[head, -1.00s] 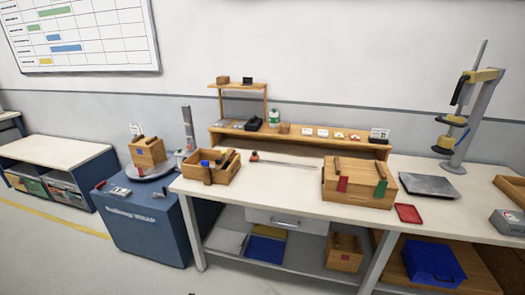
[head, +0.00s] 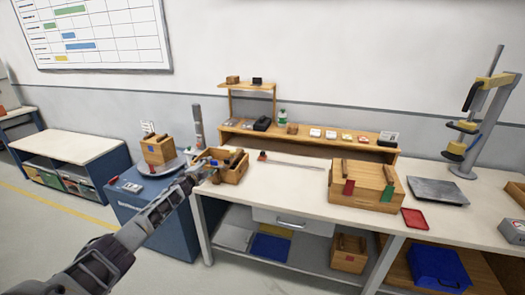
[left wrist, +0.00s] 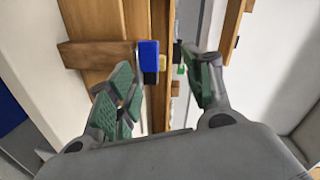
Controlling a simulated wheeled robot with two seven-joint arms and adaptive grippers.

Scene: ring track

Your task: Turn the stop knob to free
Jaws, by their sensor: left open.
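I cannot make out for certain which part is the stop knob. A small red-topped piece (head: 262,156) stands on the bench at the end of a thin rod. A grey round turntable (head: 163,170) on the blue cabinet carries a wooden box (head: 158,150). My left gripper (head: 204,168) is at the left end of the bench, by the open wooden box (head: 232,175), partly covering it. In the left wrist view the left gripper (left wrist: 165,92) is open, its green-padded fingers apart, with a blue block (left wrist: 149,55) and wooden boards beyond them. My right gripper is not in view.
The blue cabinet (head: 150,215) stands left of the white bench (head: 290,180). A lidded wooden box (head: 362,185) with red and green tabs, a red tray (head: 414,219) and a grey plate (head: 438,191) occupy its right. The bench's middle front is mostly clear.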

